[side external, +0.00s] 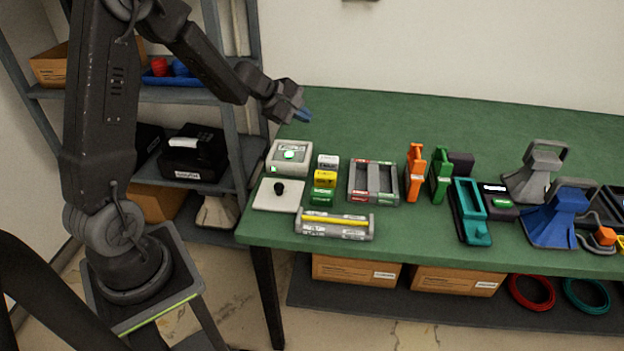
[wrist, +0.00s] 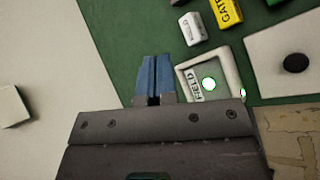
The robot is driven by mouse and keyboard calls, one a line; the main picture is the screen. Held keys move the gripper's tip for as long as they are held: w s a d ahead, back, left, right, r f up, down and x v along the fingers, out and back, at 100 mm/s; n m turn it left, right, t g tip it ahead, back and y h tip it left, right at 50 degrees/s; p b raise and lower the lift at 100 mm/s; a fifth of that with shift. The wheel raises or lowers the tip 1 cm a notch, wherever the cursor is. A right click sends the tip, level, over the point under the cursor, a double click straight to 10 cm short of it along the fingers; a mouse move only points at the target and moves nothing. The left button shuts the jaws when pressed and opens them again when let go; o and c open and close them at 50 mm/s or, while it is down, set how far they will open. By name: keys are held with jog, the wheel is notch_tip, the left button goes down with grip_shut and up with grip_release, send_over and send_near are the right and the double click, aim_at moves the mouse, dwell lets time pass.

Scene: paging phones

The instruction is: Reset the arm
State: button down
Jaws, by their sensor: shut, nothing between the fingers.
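My gripper (side external: 304,113) has blue fingertips and is raised over the back left part of the green table (side external: 420,115) in the side external view. In the wrist view my gripper (wrist: 152,72) is shut, with its two blue fingers together and nothing between them. It is apart from the things on the table. A pale box with a lit green button (side external: 290,155) sits on the table below and in front of it. That box also shows just right of the fingers in the wrist view (wrist: 226,70).
A white plate with a black knob (side external: 278,194), small labelled blocks (side external: 325,179), a grey tray (side external: 373,182), and orange (side external: 415,172) and green (side external: 440,174) handhelds stand along the table. A grey shelf (side external: 232,135) is at left. The table's back strip is clear.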

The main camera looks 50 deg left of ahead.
jog(key=s+d+r+m+g+h, duration=0.1)
jog(key=s+d+r+m, duration=0.45)
jog(key=d, duration=0.25)
jog(key=s+d+r+m+g+h, duration=0.1)
jog(key=s+d+r+m+g, duration=0.1)
jog(key=s+d+r+m, duration=0.5)
jog(key=s+d+m+y, duration=0.2)
jog(key=s+m, duration=0.2)
jog(key=s, duration=0.3)
jog(key=s+d+m+y, duration=0.1)
jog(key=s+m+y, duration=0.2)
jog(key=s, duration=0.3)
jog(key=shift+s+d+f+m, duration=0.3)
jog(key=shift+s+d+m, duration=0.1)
jog(key=shift+m, duration=0.25)
